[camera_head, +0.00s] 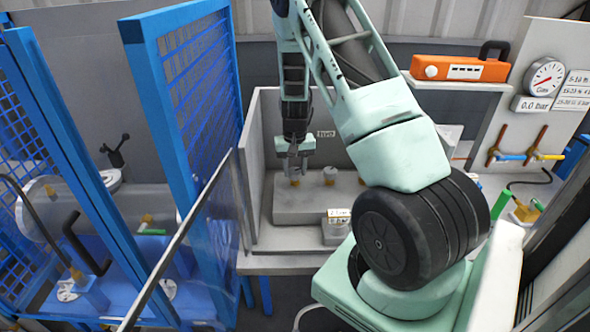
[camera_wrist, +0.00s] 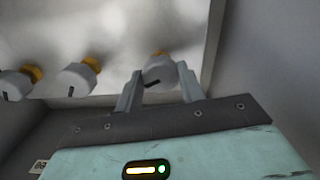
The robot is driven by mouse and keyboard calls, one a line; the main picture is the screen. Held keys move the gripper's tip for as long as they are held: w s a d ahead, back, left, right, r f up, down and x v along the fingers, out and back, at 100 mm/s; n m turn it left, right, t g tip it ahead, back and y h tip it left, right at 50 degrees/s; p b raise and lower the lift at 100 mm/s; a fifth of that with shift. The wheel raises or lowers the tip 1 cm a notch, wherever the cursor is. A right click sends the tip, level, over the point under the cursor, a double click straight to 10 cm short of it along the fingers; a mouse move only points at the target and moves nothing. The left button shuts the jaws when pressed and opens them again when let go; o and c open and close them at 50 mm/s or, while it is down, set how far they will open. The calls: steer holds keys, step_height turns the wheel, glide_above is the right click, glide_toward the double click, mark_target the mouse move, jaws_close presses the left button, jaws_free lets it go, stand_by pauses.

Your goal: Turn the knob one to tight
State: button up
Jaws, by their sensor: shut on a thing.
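My gripper (camera_head: 296,172) reaches down to the leftmost knob (camera_head: 295,182) on the grey block in the walled bay. In the wrist view, my gripper's two fingers (camera_wrist: 158,88) stand on either side of that knob (camera_wrist: 158,68), a grey-white cap with a dark slot mark and a yellow collar. My gripper is shut on it. Two more such knobs (camera_wrist: 79,76) (camera_wrist: 14,83) stand in a row to the left in the wrist view. In the head view, the middle knob (camera_head: 329,174) shows to the right of my gripper. Whether the held knob is tight cannot be told.
Grey walls (camera_head: 253,170) close the bay at the left and back. A small labelled box (camera_head: 337,222) stands in front of the block (camera_head: 300,207). A blue mesh cage (camera_head: 165,110) is at the left. A gauge (camera_head: 544,76) and an orange case (camera_head: 460,68) are at the right.

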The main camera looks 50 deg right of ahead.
mark_target(295, 170)
steer(key=shift+w+r+m, duration=0.1)
steer(key=shift+m, duration=2.2)
steer(key=o, duration=1)
steer(key=shift+c, duration=0.2)
step_height(295, 170, up, 17)
steer(key=b, duration=0.2)
steer(key=shift+r+b, duration=0.2)
steer(key=shift+b, duration=0.15)
steer(key=shift+f, duration=0.1)
